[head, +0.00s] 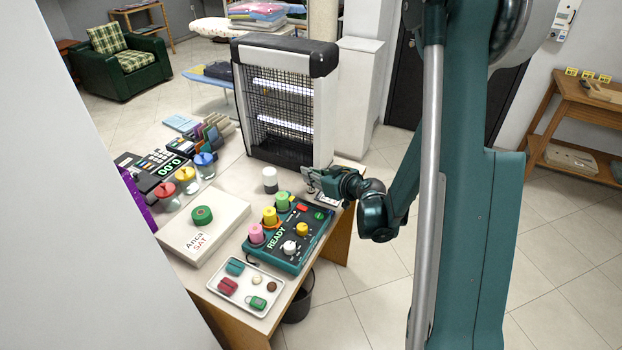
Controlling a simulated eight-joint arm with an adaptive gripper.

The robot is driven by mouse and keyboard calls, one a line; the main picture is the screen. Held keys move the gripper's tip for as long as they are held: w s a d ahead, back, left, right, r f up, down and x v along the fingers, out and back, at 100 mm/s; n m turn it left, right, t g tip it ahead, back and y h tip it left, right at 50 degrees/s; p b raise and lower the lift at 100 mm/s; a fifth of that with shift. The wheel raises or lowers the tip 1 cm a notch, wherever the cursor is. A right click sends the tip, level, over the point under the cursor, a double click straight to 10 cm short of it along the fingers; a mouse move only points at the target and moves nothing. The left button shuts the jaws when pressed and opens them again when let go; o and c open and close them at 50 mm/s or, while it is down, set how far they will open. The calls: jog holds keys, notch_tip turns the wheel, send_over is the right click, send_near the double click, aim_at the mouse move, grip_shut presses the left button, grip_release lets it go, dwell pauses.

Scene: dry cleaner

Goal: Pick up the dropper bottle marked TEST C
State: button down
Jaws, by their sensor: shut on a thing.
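My gripper (314,182) is at the right edge of the counter (228,182), low over it, beside the far right corner of the green console. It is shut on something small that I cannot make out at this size. A white bottle-like cylinder (270,179) stands upright on the counter, left of my gripper and apart from it. Three clear containers with a red top (168,190), a yellow top (186,175) and a blue top (204,160) stand at the left. I cannot read a TEST C mark on anything.
The green console (272,262) reading READY carries coloured spool-like pieces and knobs. A tray (232,299) of small items lies in front. A white box (222,228) lies at left. A tall caged lamp unit (287,92) stands behind. A dark bin (298,305) is below the edge.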

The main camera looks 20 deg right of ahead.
jog(key=shift+r, duration=0.2)
jog(key=shift+r+p, duration=1.35)
jog(key=shift+r, duration=3.4)
